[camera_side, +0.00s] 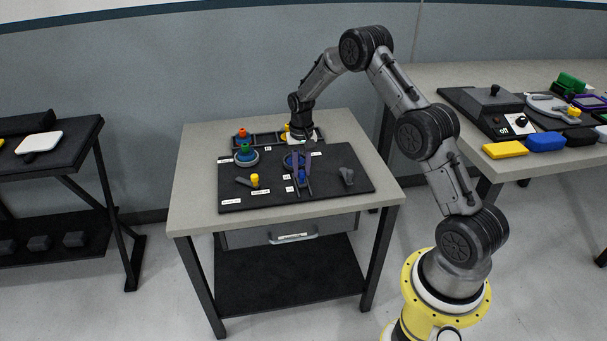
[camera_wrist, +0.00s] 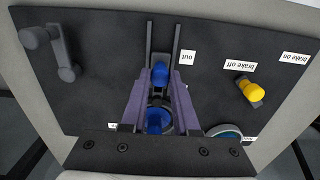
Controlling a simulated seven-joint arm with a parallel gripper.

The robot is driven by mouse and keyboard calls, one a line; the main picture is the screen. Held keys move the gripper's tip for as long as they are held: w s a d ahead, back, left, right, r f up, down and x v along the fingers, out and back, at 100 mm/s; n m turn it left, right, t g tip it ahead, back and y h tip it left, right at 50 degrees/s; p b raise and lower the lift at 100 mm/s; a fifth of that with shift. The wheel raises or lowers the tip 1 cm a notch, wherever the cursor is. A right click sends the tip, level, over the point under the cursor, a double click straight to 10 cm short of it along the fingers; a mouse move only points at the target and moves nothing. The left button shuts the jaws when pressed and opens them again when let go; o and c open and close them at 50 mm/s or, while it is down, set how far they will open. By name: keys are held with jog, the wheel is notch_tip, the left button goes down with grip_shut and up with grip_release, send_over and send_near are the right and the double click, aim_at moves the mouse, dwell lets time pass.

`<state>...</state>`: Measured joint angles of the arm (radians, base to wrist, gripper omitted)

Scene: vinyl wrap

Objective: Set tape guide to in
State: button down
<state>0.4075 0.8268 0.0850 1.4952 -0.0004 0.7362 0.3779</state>
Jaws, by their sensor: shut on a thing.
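The tape guide is a small slider with a blue knob (camera_wrist: 160,74), set between two dark parallel rails (camera_wrist: 177,38) on the black panel. Its blue knob shows small in the side view (camera_side: 302,174). My gripper (camera_wrist: 163,76) reaches down with its purple fingers on either side of this knob and is shut on it. An "out" label (camera_wrist: 188,57) lies beside the rails, on the outer side of the knob. A second label is mostly hidden by a finger, so I cannot read it or tell the slider's exact setting.
A larger blue knob (camera_wrist: 158,121) sits close behind, between my fingers. A yellow brake lever (camera_wrist: 252,90) stands beside "brake off" and "brake on" labels. A grey crank handle (camera_wrist: 62,55) is on the other side. A round dial with a green knob (camera_side: 245,150) stands nearby.

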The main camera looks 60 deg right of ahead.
jog(key=shift+w+d+r, duration=0.15)
jog(key=shift+w+d, duration=0.65)
jog(key=c, duration=0.7)
grip_release()
jog(key=shift+o, duration=0.2)
notch_tip(320, 180, up, 14)
